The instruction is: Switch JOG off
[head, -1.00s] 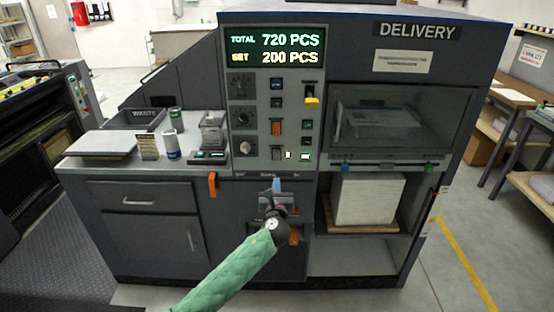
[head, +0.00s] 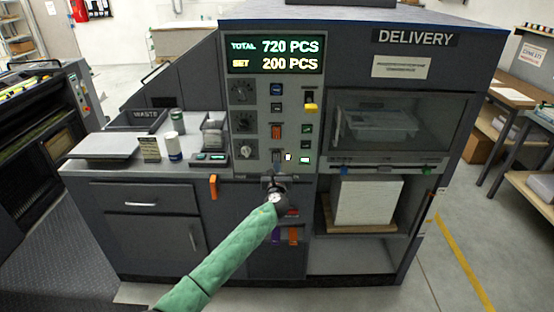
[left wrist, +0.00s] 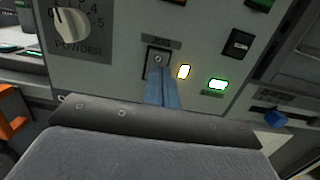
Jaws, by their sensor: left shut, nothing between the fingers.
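The JOG switch (left wrist: 158,60) is a small dark-framed switch low on the grey control panel, under a small blurred label. In the head view it (head: 277,155) is at the bottom of the panel's middle column. A lit whitish-yellow lamp (left wrist: 183,71) is right beside it. My left gripper (left wrist: 159,73) is shut and empty, its blue fingertips over the lower part of the switch. I cannot tell whether they touch it. In the head view my left gripper (head: 276,174) is just below the switch, partly hidden by my wrist. My right gripper is not in view.
A lit green button (left wrist: 218,84) is to the right of the lamp. A POWDER knob (left wrist: 70,24) is to the left. An orange handle (head: 213,186) sticks out below the counter (head: 110,172).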

